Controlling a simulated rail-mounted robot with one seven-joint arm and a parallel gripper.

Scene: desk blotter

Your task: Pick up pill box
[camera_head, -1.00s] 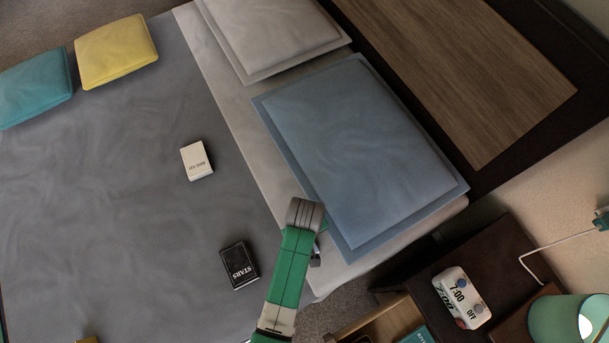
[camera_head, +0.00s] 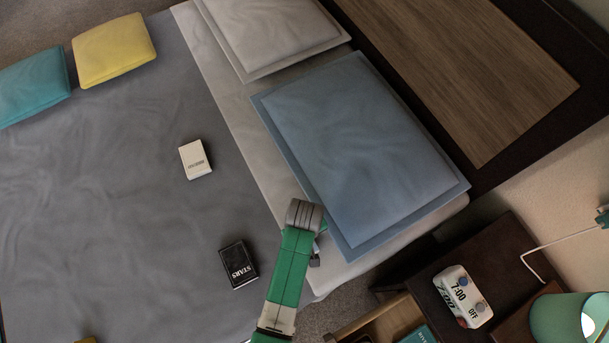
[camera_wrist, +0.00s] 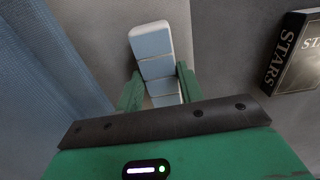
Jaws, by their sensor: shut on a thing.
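The pill box (camera_wrist: 154,55) is a white strip with pale blue square lids. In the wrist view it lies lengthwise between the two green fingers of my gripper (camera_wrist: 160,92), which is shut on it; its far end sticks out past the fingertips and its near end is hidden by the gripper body. In the head view my arm reaches up to the bed's edge beside the blue pillow. My own arm hides most of the gripper there, and I cannot make out the pill box.
The blue pillow (camera_head: 365,150) is close by on the right. A black "STARS" book (camera_head: 238,265) and a white book (camera_head: 195,159) lie on the grey blanket (camera_head: 110,200). A nightstand with a clock (camera_head: 462,296) and a lamp (camera_head: 570,320) stands at the lower right.

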